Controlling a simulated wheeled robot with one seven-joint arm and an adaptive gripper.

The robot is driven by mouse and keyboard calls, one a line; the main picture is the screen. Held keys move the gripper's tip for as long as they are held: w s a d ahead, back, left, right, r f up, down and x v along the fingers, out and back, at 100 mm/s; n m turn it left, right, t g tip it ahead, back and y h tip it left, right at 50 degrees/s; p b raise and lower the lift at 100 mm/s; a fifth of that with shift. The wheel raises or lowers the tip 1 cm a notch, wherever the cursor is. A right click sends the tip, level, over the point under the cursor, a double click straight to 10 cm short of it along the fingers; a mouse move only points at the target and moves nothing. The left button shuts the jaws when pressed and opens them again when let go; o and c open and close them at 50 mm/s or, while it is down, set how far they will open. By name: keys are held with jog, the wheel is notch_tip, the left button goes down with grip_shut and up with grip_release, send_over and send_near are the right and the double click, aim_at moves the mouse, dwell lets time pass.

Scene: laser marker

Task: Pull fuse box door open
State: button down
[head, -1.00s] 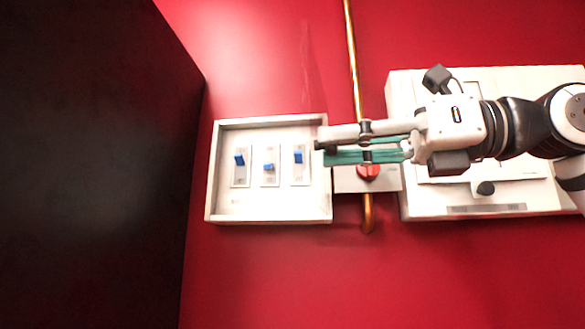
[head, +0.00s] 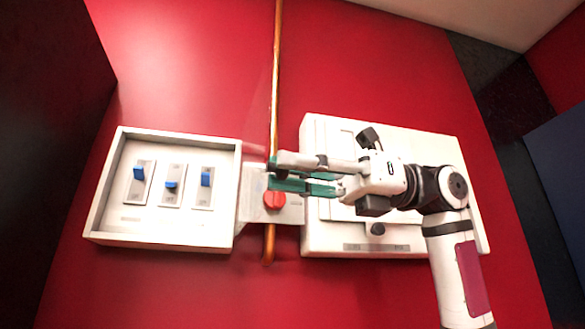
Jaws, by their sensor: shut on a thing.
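The fuse box (head: 165,236) is a shallow white box on the red wall at left, with blue switches in view inside. No opaque door covers its front, and a see-through door cannot be made out clearly. My gripper (head: 271,173) reaches in from the right, its fingers pointing left, just right of the box's right edge. It is shut on a small dark part at its fingertips, which looks like the door's edge or handle; the fingers mostly hide it.
An orange pipe (head: 276,70) runs vertically behind the fingertips. A red knob (head: 275,200) sits on a pale plate just below them. A larger white panel (head: 315,235) is behind my gripper at right. A dark block (head: 45,110) stands at far left.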

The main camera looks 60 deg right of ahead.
jog(key=c, duration=1.4)
grip_release()
jog(key=shift+r, duration=0.15)
jog(key=v, duration=1.2)
